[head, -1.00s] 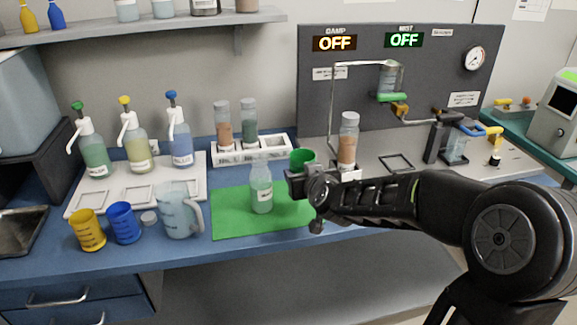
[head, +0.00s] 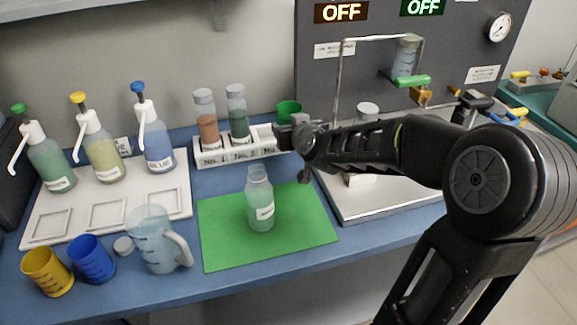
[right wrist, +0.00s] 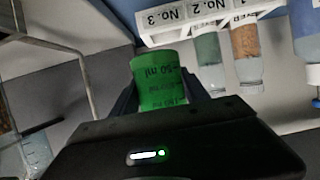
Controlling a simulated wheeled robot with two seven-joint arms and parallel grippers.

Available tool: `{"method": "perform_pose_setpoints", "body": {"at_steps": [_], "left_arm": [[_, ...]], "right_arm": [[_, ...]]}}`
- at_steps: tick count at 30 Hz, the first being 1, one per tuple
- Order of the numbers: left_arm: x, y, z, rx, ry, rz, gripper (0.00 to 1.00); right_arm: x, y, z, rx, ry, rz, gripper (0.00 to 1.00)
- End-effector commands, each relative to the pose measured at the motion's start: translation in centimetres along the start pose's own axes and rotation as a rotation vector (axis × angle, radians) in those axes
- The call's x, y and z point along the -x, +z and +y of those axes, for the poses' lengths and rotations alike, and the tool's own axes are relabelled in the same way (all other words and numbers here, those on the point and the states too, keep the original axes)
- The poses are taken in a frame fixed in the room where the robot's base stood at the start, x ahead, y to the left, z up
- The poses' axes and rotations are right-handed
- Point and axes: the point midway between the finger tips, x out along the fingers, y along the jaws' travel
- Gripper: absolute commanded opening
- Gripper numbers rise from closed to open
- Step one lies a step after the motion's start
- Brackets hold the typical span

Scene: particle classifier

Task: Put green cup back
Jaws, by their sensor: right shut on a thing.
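The green cup (head: 288,108) is in my right gripper (head: 292,132), beside the right end of the white tube rack in the head view. The arm hides its lower part there. In the right wrist view the green cup (right wrist: 158,78), with dark volume marks, sits between the two dark fingers of the right gripper (right wrist: 160,95), which are shut on it. I cannot tell its height above the bench. My left gripper is not in view.
The white rack (head: 205,160) holds two tubes. A bottle (head: 260,200) stands on the green mat (head: 225,250). A yellow cup (head: 46,270), a blue cup (head: 92,258) and a clear jug (head: 155,240) stand front left. Pump bottles stand on a white tray (head: 75,208).

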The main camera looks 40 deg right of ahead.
Motion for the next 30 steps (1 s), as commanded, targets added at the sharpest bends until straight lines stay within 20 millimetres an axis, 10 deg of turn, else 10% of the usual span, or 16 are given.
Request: {"method": "perform_pose_setpoints", "body": {"at_steps": [12, 30], "left_arm": [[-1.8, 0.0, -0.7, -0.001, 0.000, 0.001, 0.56], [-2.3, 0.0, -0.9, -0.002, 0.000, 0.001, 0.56]], "right_arm": [[-2.3, 5.6, 0.0, 0.000, 0.000, -0.004, 0.06], [-3.6, 8.7, 0.0, 0.000, 0.000, -0.004, 0.06]]}}
